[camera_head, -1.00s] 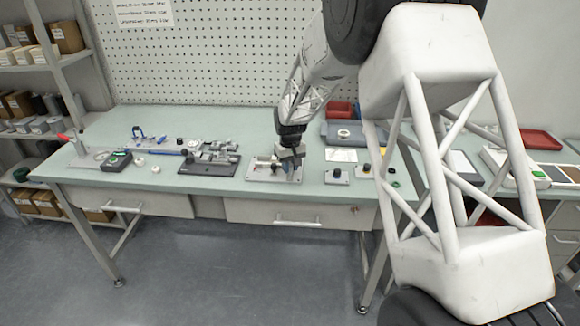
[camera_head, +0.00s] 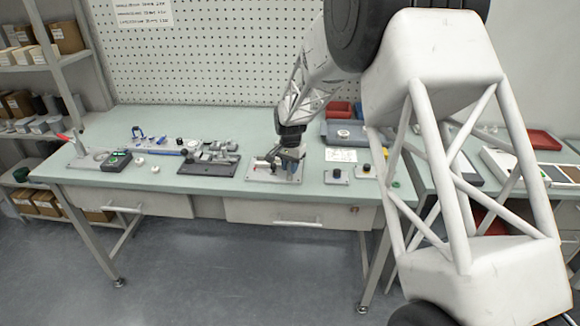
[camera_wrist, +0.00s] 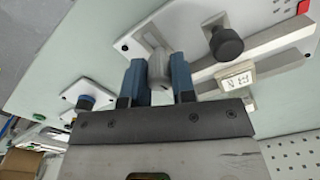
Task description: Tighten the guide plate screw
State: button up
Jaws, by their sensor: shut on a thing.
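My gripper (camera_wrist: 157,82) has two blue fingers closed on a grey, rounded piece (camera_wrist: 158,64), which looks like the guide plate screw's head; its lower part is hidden. The piece is at the edge of a white base plate (camera_wrist: 150,27) in the wrist view. A black knob (camera_wrist: 226,43) stands on a grey bar of the same fixture, apart from the fingers. A small pale tag (camera_wrist: 237,77) lies beside the bar. In the head view my gripper (camera_head: 290,160) is low over the white base plate (camera_head: 262,177), hiding part of it.
A dark fixture (camera_head: 208,166) stands left of the base plate. Small blocks with knobs (camera_head: 337,175) stand to its right, and a white card (camera_head: 341,155) lies behind them. A grey tray (camera_head: 337,128) is farther back. The front table strip is mostly clear.

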jog(key=shift+m, duration=1)
jog(key=o, duration=0.9)
jog(key=shift+r, duration=3.9)
